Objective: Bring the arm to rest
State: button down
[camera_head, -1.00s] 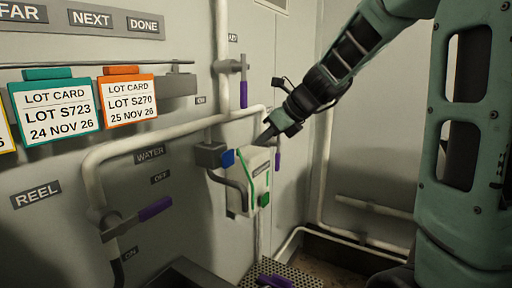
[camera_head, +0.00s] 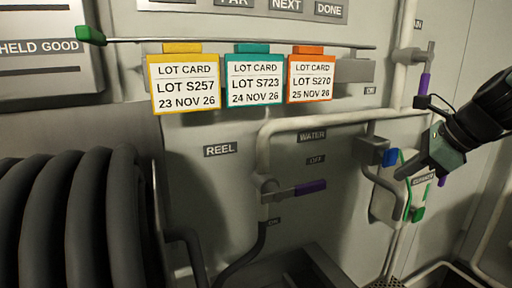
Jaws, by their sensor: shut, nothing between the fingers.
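My gripper (camera_head: 412,170) is at the right of the head view, pointing down and to the left. It is shut, and I see nothing held in it. Its tip overlaps the white box with green trim (camera_head: 418,197) on the wall in the picture; I cannot tell whether they touch. The rest of my arm runs out of view at the right edge.
A rail holds three lot cards, yellow (camera_head: 184,82), teal (camera_head: 254,79) and orange (camera_head: 310,78). A purple-handled water valve (camera_head: 308,187) sits on a pale pipe (camera_head: 262,150). A blue part (camera_head: 390,157) is beside the white box. A black hose coil (camera_head: 85,220) fills the lower left.

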jog(key=s+a+f+n+g+b, duration=0.1)
jog(key=s+a+f+n+g, duration=0.15)
jog(key=a+f+n, duration=0.2)
jog(key=s+a+f+n+g+b, duration=0.1)
jog(key=s+a+f+n, duration=0.25)
jog(key=a+n, duration=0.2)
jog(key=s+a+f+n+g+h+b, duration=0.1)
jog(key=s+a+f+n, duration=0.3)
jog(key=s+n, duration=0.5)
jog(key=s+a+f+n+g+h+b, duration=0.1)
jog(key=s+a+f+n, duration=0.4)
jog(key=n, duration=0.8)
jog(key=s+f+h+b, duration=0.1)
jog(key=s+f+b, duration=0.1)
jog(key=s, duration=0.2)
jog(key=shift+s+a+f+h+b, duration=0.2)
jog(key=shift+h+b, duration=0.1)
jog(key=shift+b, duration=0.1)
jog(key=shift+w+g, duration=0.1)
jog(key=shift+g, duration=0.15)
